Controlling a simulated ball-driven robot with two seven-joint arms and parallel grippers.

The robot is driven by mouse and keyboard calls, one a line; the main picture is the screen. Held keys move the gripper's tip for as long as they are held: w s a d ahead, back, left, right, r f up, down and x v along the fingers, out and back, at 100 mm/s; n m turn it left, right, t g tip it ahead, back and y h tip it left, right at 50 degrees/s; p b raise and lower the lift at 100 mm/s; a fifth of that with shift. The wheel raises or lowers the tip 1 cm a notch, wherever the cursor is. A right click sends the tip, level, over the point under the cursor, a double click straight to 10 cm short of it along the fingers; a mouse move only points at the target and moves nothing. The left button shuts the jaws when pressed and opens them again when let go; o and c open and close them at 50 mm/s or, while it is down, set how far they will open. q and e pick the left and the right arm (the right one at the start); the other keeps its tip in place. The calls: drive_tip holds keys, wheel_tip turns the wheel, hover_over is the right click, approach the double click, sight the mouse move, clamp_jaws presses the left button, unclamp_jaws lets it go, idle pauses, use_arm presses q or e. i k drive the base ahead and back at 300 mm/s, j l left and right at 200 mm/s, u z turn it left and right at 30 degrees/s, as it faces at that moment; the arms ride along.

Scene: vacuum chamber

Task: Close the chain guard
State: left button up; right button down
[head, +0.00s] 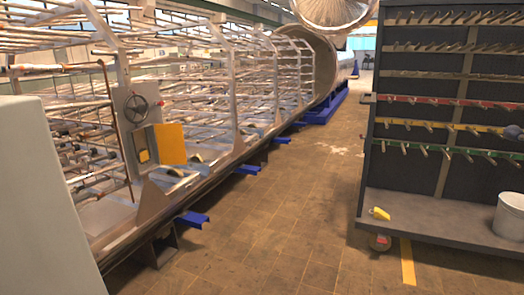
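A flat yellow panel (171,143), which looks like the chain guard, stands out to the right from a grey mounting plate (121,104) on the side of the long metal frame. It appears swung open. A smaller yellow piece (144,155) shows on the grey part just left of it. A dark handwheel (136,109) is mounted above the panel. Any chain behind the guard is too small to make out. Neither of my grippers is in view.
A dark tool rack (420,175) on wheels stands at the right, with a yellow mug (379,213) and a pale bucket (509,215) on its shelf. Blue supports (192,219) jut from the frame's base. The tiled floor (290,205) between them is clear.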

sight(169, 138)
drive_tip(key=i+l, duration=0.2)
drive_tip(key=l, duration=0.25)
drive_tip(key=i+l+z, duration=0.1)
drive_tip(key=l, duration=0.3)
drive_tip(key=i+l+z, duration=0.1)
drive_tip(key=i+l, duration=0.45)
drive_tip(key=l, duration=0.25)
drive_tip(key=i+u, duration=0.4)
drive_tip(key=i, duration=0.35)
drive_tip(key=i+l+u, duration=0.1)
drive_tip(key=i+u, duration=0.35)
drive_tip(key=i, duration=0.25)
drive_tip(key=i+u, duration=0.2)
drive_tip(key=i, duration=0.35)
drive_tip(key=i+l+u, duration=0.2)
drive_tip(key=i, duration=0.35)
drive_tip(key=i+l+u, duration=0.1)
drive_tip(key=i+u, duration=0.15)
drive_tip(key=i, duration=0.3)
drive_tip(key=i+l+u, duration=0.1)
drive_tip(key=i+u, duration=0.15)
drive_tip(key=u, duration=0.15)
drive_tip(key=i+l+u, duration=0.15)
drive_tip(key=i+u, duration=0.2)
drive_tip(key=i+l+u, duration=0.15)
drive_tip(key=u, duration=0.25)
drive_tip(key=i+l+u, duration=0.2)
drive_tip(key=l+u, duration=0.2)
